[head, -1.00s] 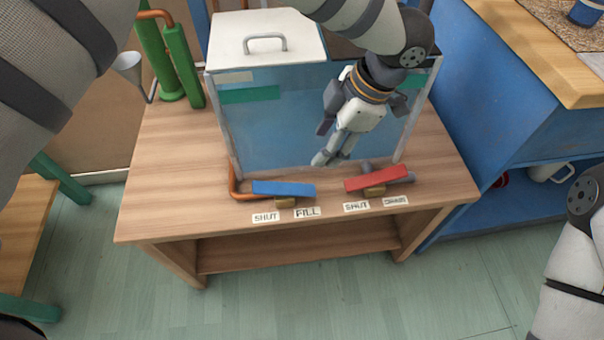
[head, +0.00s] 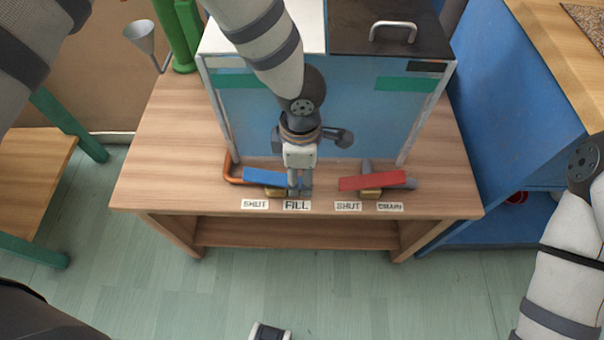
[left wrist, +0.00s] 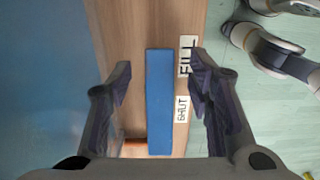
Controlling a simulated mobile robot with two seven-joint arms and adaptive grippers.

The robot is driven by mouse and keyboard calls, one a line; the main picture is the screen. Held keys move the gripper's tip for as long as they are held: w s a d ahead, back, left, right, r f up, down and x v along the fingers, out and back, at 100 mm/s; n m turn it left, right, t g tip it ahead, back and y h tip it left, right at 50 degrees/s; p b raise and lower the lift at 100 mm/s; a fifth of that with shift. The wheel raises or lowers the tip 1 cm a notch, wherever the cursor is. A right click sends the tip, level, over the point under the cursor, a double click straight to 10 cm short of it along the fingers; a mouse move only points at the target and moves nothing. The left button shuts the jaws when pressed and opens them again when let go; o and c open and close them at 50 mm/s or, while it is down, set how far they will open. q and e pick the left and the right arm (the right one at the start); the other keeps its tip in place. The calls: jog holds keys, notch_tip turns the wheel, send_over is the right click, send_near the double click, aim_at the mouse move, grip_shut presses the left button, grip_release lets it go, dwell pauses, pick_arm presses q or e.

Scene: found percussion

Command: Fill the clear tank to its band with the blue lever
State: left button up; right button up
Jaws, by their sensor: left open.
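The blue lever (head: 264,178) sits on the wooden stand in front of the clear tank (head: 350,125), above the labels SHUT (head: 255,205) and FILL (head: 297,206). My left gripper (head: 300,190) reaches down at the lever's right end and hides part of it. In the left wrist view the open fingers (left wrist: 160,80) stand on either side of the blue lever (left wrist: 159,115), with gaps on both sides. Teal bands (head: 403,84) mark the tank's upper front. I cannot tell the water level. My right gripper is out of view.
A red lever (head: 370,182) sits right of the blue one, above labels SHUT and DRAIN. An orange pipe (head: 231,172) runs by the tank's left corner. A funnel (head: 140,35) and green pipes (head: 180,35) stand at the left. A blue cabinet (head: 500,130) stands at the right.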

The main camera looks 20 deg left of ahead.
pick_arm(q)
notch_tip(320, 180, down, 2)
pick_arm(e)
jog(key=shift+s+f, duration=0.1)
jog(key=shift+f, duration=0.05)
